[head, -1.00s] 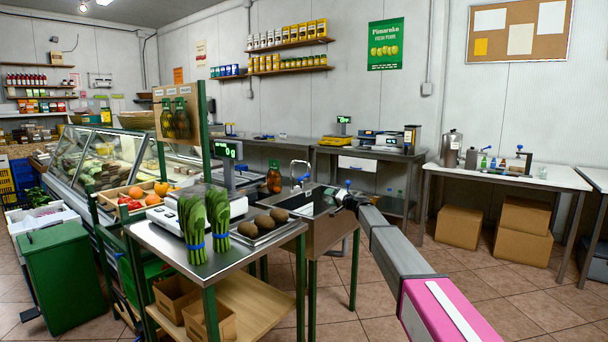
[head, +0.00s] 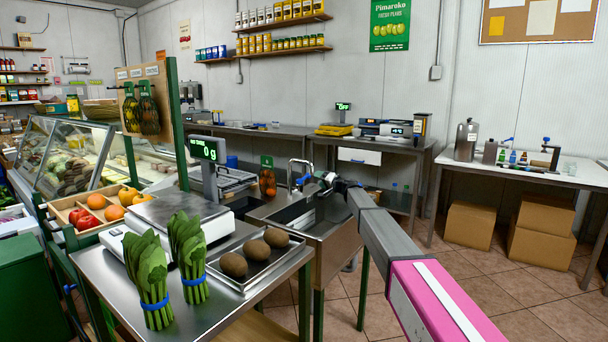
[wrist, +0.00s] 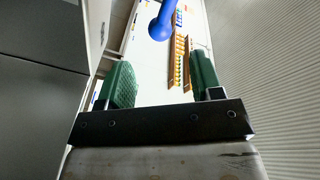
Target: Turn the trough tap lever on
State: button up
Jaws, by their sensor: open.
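The trough tap (head: 298,164) is a thin metal spout at the back of the steel trough (head: 338,236). Its blue lever (head: 302,181) shows beside it, just left of my gripper (head: 322,178). The wrist view shows a blue lever with a round knob (wrist: 160,28) at the top, a little beyond the fingertips and roughly centred between them. My gripper (wrist: 160,78) is open, with green pads apart and nothing between them. In the head view my fingers are small and partly hidden by my wrist, so I cannot tell if they touch the lever.
Tiled floor (head: 480,285) is free at the right.

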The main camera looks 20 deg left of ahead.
aim_at(304, 178)
jog(key=x, duration=1)
jog(key=shift+w+a, duration=0.25)
grip_shut()
jog(key=shift+s, duration=0.15)
